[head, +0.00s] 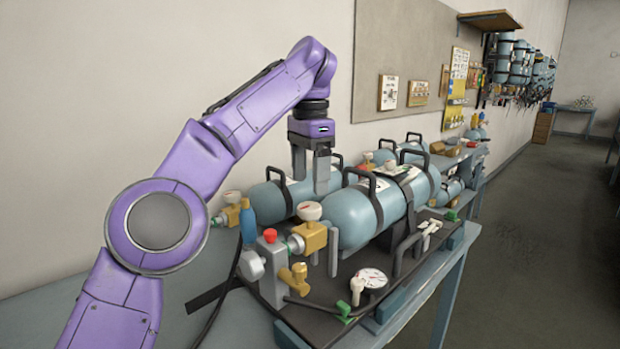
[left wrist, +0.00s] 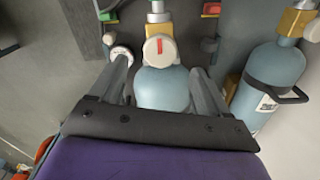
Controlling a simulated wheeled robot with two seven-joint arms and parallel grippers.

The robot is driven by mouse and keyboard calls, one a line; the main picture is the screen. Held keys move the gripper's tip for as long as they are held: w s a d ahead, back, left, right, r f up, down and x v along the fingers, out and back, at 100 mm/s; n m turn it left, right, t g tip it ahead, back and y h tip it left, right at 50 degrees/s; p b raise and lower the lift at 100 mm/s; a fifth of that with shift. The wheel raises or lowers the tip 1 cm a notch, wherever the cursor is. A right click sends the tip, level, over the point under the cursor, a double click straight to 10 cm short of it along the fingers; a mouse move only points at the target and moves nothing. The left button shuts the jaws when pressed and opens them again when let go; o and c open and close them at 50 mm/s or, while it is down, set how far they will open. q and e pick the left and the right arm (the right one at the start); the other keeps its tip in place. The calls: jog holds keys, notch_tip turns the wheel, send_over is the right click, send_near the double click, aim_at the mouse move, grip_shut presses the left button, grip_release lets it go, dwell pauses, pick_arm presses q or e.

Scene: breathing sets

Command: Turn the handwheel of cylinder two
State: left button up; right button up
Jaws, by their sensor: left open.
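Two pale blue cylinders lie side by side on the bench in the head view, a nearer one (head: 355,212) and one behind it (head: 270,203). Each has a brass valve with a white handwheel marked red: the nearer handwheel (head: 308,211) and the rear handwheel (head: 232,197). No number is readable, so I cannot tell which is cylinder two. My left gripper (head: 310,186) points down above the cylinders, open and empty. In the left wrist view a white handwheel (left wrist: 160,48) shows between the spread fingers, apparently untouched. My right gripper is out of view.
A red-topped grey block (head: 271,258), a brass fitting (head: 294,278) and a dial gauge (head: 371,278) crowd the dark board in front. Black carrying handles (head: 370,190) stick up from the cylinders. More sets stand farther along the wall. The floor at right is clear.

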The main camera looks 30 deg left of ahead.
aim_at(310, 206)
pick_arm(q)
notch_tip(310, 206, up, 5)
jog(key=p, duration=0.3)
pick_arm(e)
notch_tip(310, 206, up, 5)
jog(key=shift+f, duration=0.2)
